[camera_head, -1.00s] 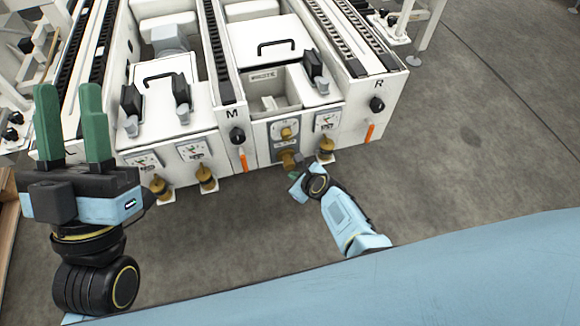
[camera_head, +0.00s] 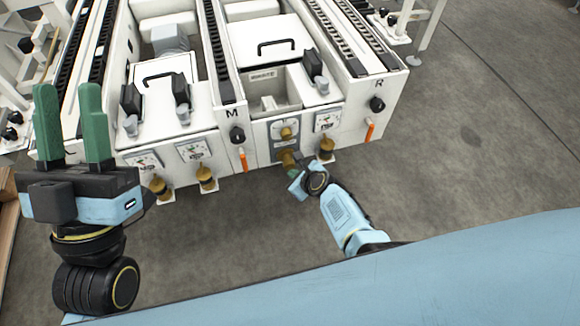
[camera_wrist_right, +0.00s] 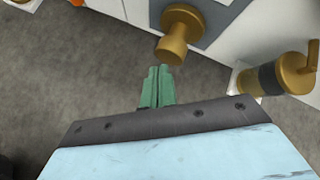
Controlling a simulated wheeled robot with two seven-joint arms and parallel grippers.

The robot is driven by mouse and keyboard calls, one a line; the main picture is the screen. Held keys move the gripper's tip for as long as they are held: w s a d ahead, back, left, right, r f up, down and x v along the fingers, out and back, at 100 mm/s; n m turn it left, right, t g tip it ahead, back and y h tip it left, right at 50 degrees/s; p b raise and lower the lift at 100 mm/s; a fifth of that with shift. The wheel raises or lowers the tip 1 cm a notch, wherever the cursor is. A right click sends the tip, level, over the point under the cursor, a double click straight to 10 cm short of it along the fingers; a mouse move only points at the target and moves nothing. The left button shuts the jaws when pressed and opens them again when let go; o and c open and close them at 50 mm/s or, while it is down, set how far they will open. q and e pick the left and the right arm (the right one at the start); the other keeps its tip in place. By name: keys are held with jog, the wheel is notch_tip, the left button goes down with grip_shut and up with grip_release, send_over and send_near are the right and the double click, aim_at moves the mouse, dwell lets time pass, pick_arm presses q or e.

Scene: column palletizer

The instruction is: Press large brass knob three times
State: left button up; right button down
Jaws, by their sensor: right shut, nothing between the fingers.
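The large brass knob (camera_head: 287,157) sticks out from the lower part of a grey panel (camera_head: 275,144) on the front of the white machine, below a smaller brass dial (camera_head: 286,133). My right gripper (camera_head: 292,174) is at the knob's lower front, and my wrist partly hides it in the head view. In the right wrist view the knob (camera_wrist_right: 177,34) is just above the shut green fingertips (camera_wrist_right: 158,73), which are empty. I cannot tell if they touch it. My left gripper (camera_head: 70,90) is open and empty, fingers up, at the left.
Another brass fitting (camera_head: 326,148) stands close to the right of the knob; in the right wrist view it (camera_wrist_right: 285,75) has a dark band. An orange-handled lever (camera_head: 370,131) is further right. More brass fittings (camera_head: 206,178) are at the left. The floor (camera_head: 450,170) to the right is clear.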

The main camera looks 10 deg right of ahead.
jog(key=shift+w, duration=0.1)
jog(key=shift+w+r+b, duration=0.1)
jog(key=shift+w+b, duration=0.35)
jog(key=shift+w, duration=0.7)
dwell(1.0)
dwell(0.3)
jog(key=s+p, duration=0.1)
jog(key=s, duration=0.2)
jog(key=shift+p, duration=0.35)
jog(key=shift+s+p, duration=1)
jog(key=shift+s, duration=1.55)
dwell(2.2)
